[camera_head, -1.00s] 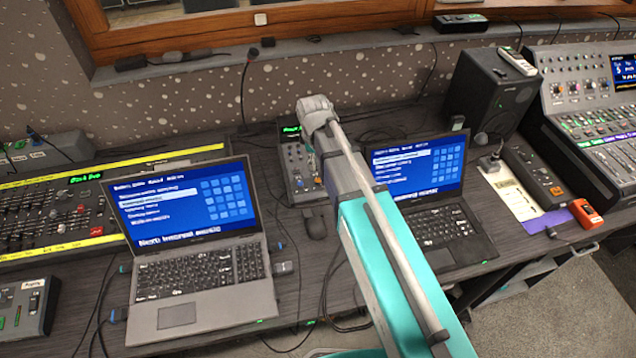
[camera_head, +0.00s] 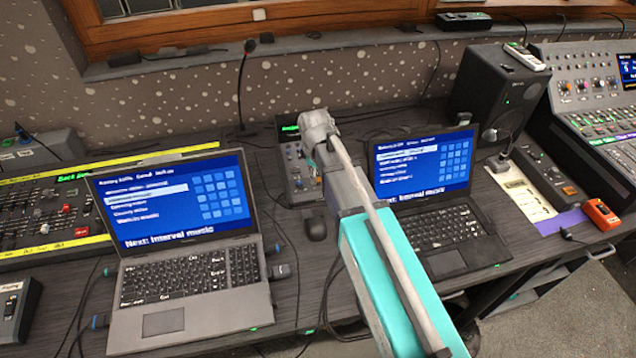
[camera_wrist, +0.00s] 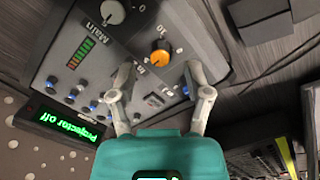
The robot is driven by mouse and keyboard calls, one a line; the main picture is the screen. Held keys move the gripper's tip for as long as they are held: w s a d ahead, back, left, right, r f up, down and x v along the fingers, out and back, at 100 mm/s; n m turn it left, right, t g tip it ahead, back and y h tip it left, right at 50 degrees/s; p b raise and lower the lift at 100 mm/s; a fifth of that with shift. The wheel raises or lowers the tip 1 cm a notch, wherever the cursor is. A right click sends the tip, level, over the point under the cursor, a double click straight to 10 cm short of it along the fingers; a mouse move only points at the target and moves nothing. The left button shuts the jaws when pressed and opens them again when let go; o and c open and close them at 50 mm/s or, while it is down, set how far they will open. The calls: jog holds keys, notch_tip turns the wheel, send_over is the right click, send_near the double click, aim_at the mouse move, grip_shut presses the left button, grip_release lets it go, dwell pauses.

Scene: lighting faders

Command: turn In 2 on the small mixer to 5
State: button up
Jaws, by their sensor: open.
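The small mixer (camera_head: 297,168) stands on the desk between the two laptops, partly hidden by my arm in the head view. The wrist view shows its grey panel (camera_wrist: 60,50) close up, with an orange knob (camera_wrist: 160,55), a pale knob (camera_wrist: 112,12) near the word "Main", a level meter and several small blue-capped knobs (camera_wrist: 51,82). I cannot read which knob is In 2 or its setting. My gripper (camera_wrist: 158,73) is open and empty over the panel. Its fingers are spread to either side of the orange knob, apart from it in the picture; their height above the panel is unclear.
A green-lit "Projector off" display (camera_wrist: 62,122) stands at the mixer's edge. A left laptop (camera_head: 185,270) and a right laptop (camera_head: 440,228) flank the mixer. A mouse (camera_head: 316,229) and cables lie in front. A black speaker (camera_head: 495,88) stands behind at the right.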

aim_at(318, 181)
jog(key=shift+w+f+b, duration=0.1)
jog(key=shift+f+b, duration=0.9)
jog(key=shift+f, duration=0.25)
grip_shut()
